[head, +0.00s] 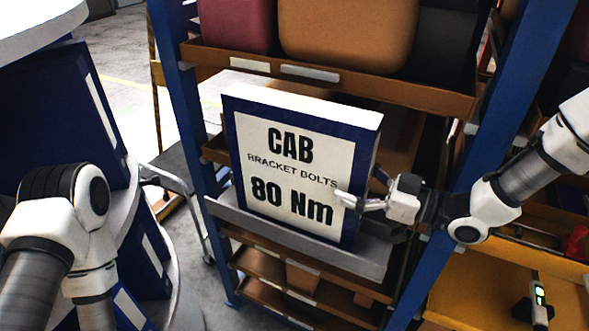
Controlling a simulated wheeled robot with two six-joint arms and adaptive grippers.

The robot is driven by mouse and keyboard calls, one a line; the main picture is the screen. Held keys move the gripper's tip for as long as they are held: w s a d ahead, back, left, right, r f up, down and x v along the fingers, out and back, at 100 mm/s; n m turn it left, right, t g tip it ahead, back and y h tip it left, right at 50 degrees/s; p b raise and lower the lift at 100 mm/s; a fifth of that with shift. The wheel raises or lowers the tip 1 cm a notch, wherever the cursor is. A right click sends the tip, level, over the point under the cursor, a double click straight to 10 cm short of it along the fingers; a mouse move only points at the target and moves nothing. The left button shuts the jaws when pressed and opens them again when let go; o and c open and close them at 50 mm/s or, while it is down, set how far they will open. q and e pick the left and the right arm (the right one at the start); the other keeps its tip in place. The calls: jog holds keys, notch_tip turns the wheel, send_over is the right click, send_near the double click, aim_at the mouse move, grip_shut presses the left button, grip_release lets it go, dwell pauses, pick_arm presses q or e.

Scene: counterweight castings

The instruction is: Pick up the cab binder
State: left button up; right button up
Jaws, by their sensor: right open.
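The cab binder (290,224) stands upright, slightly tilted in the picture, on a grey ledge of the rack. It is blue with a white label reading "CAB BRACKET BOLTS 80 Nm" and has a white top. My right gripper (362,190) is at the binder's right edge, open. One finger overlaps the label's right side; the other shows by the edge, partly hidden. I cannot tell whether either finger touches the binder. My left arm shows at the lower left, but its gripper is out of view.
A blue-posted rack (180,90) surrounds the binder, with a brown shelf (330,83) holding cases above it. More blue binders (70,115) stand on a round white stand at left. A yellow tray (470,295) with a small device (538,300) lies at lower right.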

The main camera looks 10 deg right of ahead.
jog(key=shift+x, duration=1.15)
jog(key=shift+s, duration=0.1)
jog(key=shift+d, duration=0.1)
jog(key=shift+c, duration=0.3)
jog(key=shift+r, duration=0.1)
grip_shut()
